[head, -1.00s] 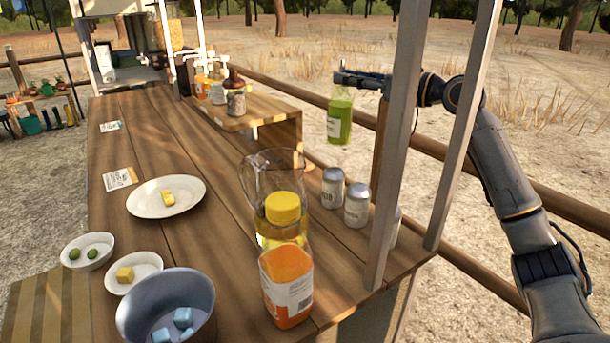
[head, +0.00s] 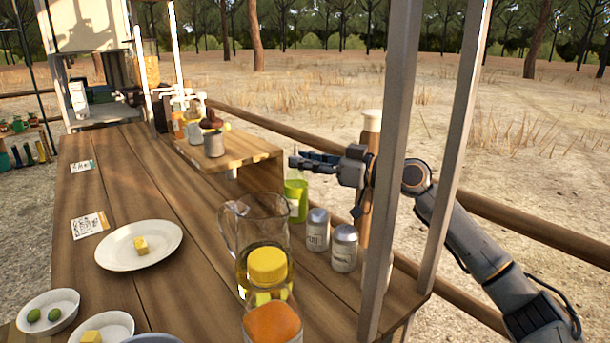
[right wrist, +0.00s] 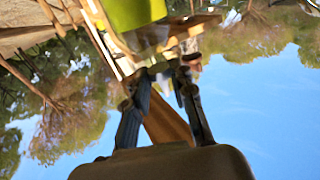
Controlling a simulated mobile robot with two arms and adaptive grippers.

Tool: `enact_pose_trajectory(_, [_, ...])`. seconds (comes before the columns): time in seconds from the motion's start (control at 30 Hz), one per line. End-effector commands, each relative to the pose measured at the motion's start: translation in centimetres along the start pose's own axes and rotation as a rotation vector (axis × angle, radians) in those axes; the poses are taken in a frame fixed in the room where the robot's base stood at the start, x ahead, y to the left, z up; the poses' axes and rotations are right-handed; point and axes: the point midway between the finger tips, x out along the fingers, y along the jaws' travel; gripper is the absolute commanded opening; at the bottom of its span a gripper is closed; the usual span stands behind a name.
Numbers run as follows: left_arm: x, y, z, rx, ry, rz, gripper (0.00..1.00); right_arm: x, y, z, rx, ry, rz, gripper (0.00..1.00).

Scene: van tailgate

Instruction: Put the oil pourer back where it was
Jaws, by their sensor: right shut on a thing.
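The oil pourer, a green bottle with a pale label (head: 297,188), is upright behind the glass pitcher and left of two grey-lidded shakers in the head view. In the right wrist view, the bright green bottle (right wrist: 135,12) shows at the top, beyond the fingers (right wrist: 168,70). My left gripper is not in view.
The glass pitcher (head: 250,220), a yellow-capped bottle (head: 267,267) and shakers (head: 318,229) (head: 344,247) stand close by. A raised wooden shelf (head: 245,150) is behind. Pale posts (head: 405,170) rise in front of my right arm. The middle of the wooden counter (head: 185,205) is mostly clear.

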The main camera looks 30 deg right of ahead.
Motion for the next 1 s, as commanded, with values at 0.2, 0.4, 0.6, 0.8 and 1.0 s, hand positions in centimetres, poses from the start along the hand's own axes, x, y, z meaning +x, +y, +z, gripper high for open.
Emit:
enact_pose_trajectory(0.2, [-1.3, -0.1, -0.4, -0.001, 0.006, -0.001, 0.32, 0.0, 0.0, 2.0, -0.002, 0.003, 0.001, 0.0])
enact_pose_trajectory(0.4, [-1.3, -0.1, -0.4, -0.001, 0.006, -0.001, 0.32, 0.0, 0.0, 1.9, -0.002, 0.003, 0.001, 0.0])
enact_pose_trajectory(0.6, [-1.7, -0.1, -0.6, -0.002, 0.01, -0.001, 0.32, 0.0, 0.0, 2.1, -0.002, 0.003, 0.001, 0.0])
enact_pose_trajectory(0.8, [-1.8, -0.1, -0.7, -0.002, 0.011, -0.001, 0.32, 0.0, 0.0, 2.2, -0.001, -0.001, 0.0, 0.47])
enact_pose_trajectory(1.0, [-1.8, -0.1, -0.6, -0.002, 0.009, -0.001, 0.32, 0.0, 0.0, 2.2, -0.001, -0.001, 0.0, 0.47])
